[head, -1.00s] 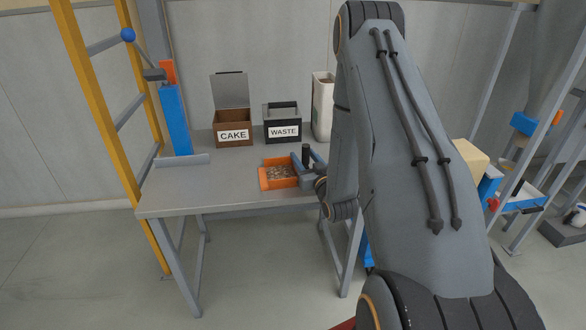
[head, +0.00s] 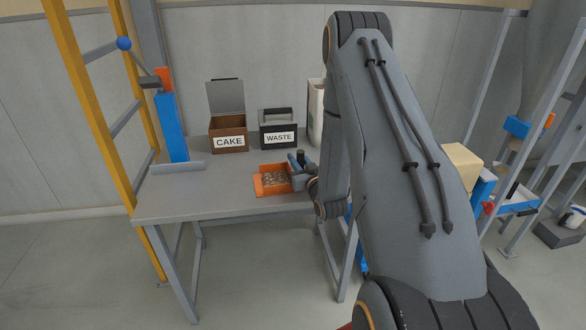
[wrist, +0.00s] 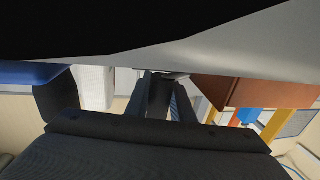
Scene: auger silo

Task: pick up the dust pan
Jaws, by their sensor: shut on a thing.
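The orange dust pan (head: 259,185) is at the right part of the grey table, with brownish crumbs in it. Its short dark handle (head: 301,154) stands up at its right side. My gripper (head: 299,160) is shut on this handle. In the wrist view, the two fingers (wrist: 159,98) press on the dark handle between them. Whether the pan rests on the table or is slightly above it cannot be told. My arm hides the table's right end.
A brown CAKE box (head: 229,143) with its lid up and a dark WASTE box (head: 279,135) stand behind the pan. A white container (head: 315,112) is partly hidden by my arm. A blue post (head: 171,127) and yellow frame (head: 94,110) stand left. The table's front left (head: 190,193) is clear.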

